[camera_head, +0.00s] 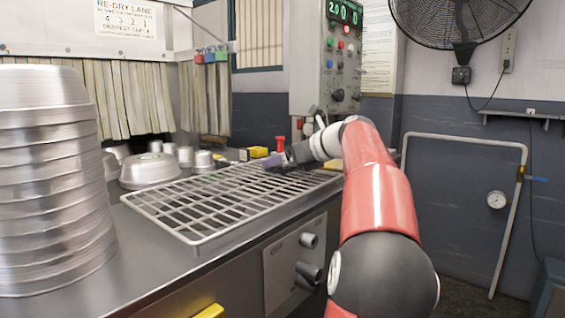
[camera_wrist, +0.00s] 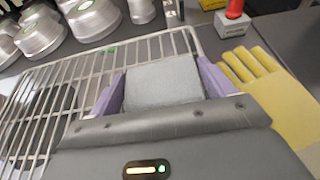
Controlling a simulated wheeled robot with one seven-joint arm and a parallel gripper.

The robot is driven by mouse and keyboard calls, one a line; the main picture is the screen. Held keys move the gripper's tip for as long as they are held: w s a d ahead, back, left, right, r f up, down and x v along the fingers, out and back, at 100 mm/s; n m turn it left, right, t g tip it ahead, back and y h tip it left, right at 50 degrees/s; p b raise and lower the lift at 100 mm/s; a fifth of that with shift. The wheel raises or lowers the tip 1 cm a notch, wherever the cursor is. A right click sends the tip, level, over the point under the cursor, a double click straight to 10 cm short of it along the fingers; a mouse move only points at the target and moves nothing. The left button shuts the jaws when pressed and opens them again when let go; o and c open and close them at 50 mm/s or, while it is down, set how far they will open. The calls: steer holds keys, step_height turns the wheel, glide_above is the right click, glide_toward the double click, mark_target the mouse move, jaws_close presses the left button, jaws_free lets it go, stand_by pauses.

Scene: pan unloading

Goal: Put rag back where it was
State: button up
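The rag (camera_wrist: 163,84) shows in the wrist view as a grey, cloth-textured folded pad. It fills the gap between the two purple fingers of my gripper (camera_wrist: 162,74), which appear shut on its sides. In the head view my gripper (camera_head: 273,161) is small and low over the far right part of the wire rack (camera_head: 190,238), and the rag cannot be made out there. In the wrist view the rack (camera_wrist: 185,42) runs under and to the left of the rag. Whether the rag touches the rack cannot be told.
A yellow glove (camera_wrist: 265,95) lies right of the rack, near a red-topped grey block (camera_wrist: 235,27). Upturned metal pans (camera_head: 150,170) stand behind the rack, and a tall pan stack (camera_head: 50,190) stands at left. A control box (camera_head: 340,60) rises behind my arm.

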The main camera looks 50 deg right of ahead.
steer(key=o, duration=0.4)
steer(key=shift+f, duration=0.1)
steer(key=shift+c, duration=0.2)
steer(key=v, duration=1.2)
